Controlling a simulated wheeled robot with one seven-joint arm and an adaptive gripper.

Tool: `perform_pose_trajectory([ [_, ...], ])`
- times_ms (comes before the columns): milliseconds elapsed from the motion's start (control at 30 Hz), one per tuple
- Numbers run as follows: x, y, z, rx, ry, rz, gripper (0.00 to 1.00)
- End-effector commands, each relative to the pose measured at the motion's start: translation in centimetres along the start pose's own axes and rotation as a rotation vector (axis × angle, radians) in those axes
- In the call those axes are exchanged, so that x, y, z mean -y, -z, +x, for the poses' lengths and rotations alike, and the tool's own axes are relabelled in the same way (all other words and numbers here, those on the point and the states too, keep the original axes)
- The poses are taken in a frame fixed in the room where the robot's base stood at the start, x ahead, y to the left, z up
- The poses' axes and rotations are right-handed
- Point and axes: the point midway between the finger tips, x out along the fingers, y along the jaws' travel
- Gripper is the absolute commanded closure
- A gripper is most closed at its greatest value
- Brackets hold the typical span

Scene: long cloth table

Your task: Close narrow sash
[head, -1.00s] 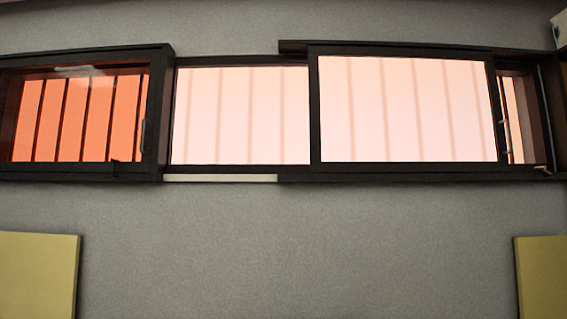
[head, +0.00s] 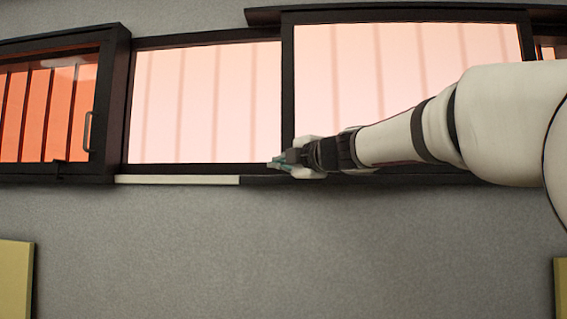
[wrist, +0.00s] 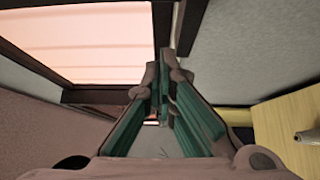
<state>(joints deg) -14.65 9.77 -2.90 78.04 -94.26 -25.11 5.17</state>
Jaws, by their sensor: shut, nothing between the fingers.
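A dark-framed window runs along the grey wall. The left sash (head: 110,110) has orange-striped glass and an upright metal handle (head: 88,132) near its right edge; its left part is cut off by the picture. The wide right sash (head: 288,85) overlaps the pale middle pane (head: 205,100). I cannot tell for sure which one is the narrow sash. My gripper (head: 275,162) is shut and empty, by the lower sill near the right sash's lower left corner, well right of the handle. In the wrist view my closed green-sided fingers (wrist: 162,78) point past a window pane (wrist: 85,40).
A pale strip (head: 178,180) lies along the sill below the middle pane. Yellow boards (head: 15,280) stand low on both sides; one (wrist: 285,135) fills the wrist view's right. My arm covers part of the right sash. The wall below is clear.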

Motion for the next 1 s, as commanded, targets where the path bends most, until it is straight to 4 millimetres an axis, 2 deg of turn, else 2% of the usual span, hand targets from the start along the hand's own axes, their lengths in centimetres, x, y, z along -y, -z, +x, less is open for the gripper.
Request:
perform_pose_trajectory([
  [500, 0.0, 0.0, 6.9, 0.000, 0.001, 0.000, 1.00],
  [767, 0.0, 0.0, 9.7, 0.001, 0.000, 0.000, 1.00],
  [1000, 0.0, -2.5, 7.8, 0.004, 0.000, 0.003, 1.00],
])
